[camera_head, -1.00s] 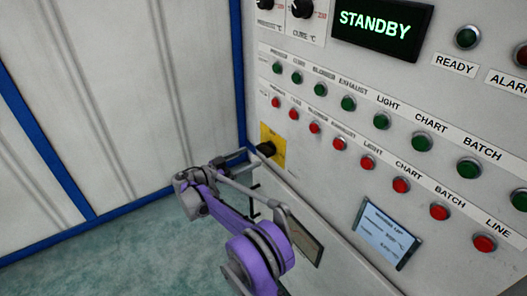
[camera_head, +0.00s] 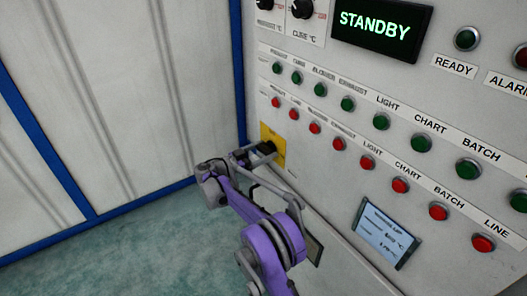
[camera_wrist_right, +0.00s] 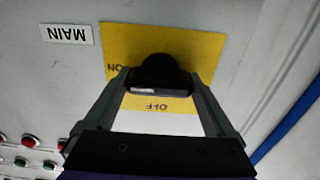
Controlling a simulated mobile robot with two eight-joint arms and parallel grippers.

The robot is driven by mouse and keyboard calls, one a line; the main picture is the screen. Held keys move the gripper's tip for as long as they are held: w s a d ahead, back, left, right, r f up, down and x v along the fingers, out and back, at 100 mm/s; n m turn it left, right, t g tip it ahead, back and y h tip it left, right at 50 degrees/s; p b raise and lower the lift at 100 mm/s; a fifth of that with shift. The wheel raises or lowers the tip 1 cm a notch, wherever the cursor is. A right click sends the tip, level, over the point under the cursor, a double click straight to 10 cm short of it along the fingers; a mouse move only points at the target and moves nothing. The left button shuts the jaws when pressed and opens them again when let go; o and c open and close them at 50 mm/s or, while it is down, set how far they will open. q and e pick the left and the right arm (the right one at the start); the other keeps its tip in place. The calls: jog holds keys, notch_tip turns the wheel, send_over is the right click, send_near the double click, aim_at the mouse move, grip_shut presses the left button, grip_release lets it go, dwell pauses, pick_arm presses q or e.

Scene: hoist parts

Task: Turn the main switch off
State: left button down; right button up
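The main switch is a black knob (camera_head: 267,147) on a yellow plate (camera_head: 273,138) at the lower left of the panel. In the right wrist view the black knob (camera_wrist_right: 160,75) sits between the two fingers of my right gripper (camera_wrist_right: 161,82), with the yellow plate (camera_wrist_right: 205,48) behind it. The fingers are spread, one on each side of the knob; I cannot tell whether they touch it. In the head view my right gripper (camera_head: 262,168) is at the plate. The plate's lettering is partly hidden by the knob and fingers. My left gripper is not in view.
Rows of green buttons (camera_head: 381,122) and red buttons (camera_head: 367,163) lie right of the switch. A lit STANDBY display (camera_head: 376,19) is above, and a small screen (camera_head: 385,234) is below. A white wall with a blue frame (camera_head: 240,75) stands close on the left.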

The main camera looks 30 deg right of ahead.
jog(key=c, duration=0.4)
jog(key=shift+n, duration=0.4)
jog(key=n+b, duration=0.1)
jog(key=n, duration=0.2)
jog(key=shift+n, duration=0.3)
jog(key=n, duration=0.3)
jog(key=shift+n+b, duration=0.3)
jog(key=n+b, duration=0.1)
jog(key=n, duration=0.4)
jog(key=shift+n, duration=0.3)
jog(key=shift+n+b, duration=0.35)
jog(key=shift+n, duration=1.85)
